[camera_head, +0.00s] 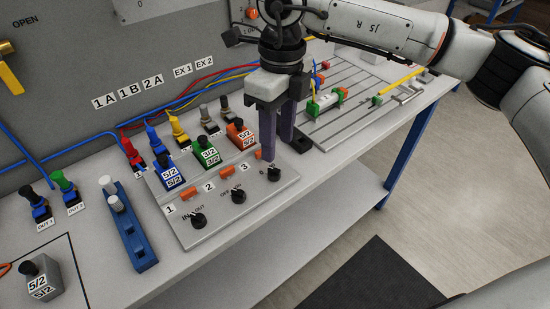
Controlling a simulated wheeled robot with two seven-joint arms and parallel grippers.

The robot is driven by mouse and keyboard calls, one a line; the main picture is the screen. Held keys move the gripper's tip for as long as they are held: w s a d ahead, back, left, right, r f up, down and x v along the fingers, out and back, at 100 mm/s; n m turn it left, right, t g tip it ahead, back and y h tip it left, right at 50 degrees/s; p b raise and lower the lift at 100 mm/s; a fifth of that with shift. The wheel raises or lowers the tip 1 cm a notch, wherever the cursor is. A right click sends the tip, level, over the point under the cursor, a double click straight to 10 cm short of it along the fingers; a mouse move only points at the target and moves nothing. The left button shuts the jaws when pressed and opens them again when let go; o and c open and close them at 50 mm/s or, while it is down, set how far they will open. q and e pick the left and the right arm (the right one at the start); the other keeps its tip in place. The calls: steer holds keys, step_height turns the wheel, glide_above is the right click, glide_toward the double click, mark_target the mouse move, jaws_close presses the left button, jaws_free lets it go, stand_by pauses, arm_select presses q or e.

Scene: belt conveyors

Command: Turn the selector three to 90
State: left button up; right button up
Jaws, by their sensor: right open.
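The selector panel (225,222) is a light grey sloped plate with labels 1, 2 and 3 and a row of three black knobs. Selector three (274,175) is the black knob at the right end, beside label 3 (244,167). My right gripper (279,148) points down over the panel's right end, its two dark fingers apart with nothing visible between them. One finger's tip is just above and behind selector three in the picture; whether it touches the knob I cannot tell. My left gripper is not in view.
Selector two (238,196) and selector one (198,220) sit to the left. Blue, green and orange valve blocks (207,152) stand behind the panel. A blue bar (133,228) stands to its left. A slotted plate (350,100) with fittings lies behind right.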

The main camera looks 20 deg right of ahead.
mark_target(275, 169)
steer(key=f, duration=0.5)
steer(key=f+p, duration=0.1)
steer(key=f, duration=0.1)
steer(key=shift+s+a+f, duration=0.1)
steer(key=shift+a+f, duration=0.15)
jaws_close()
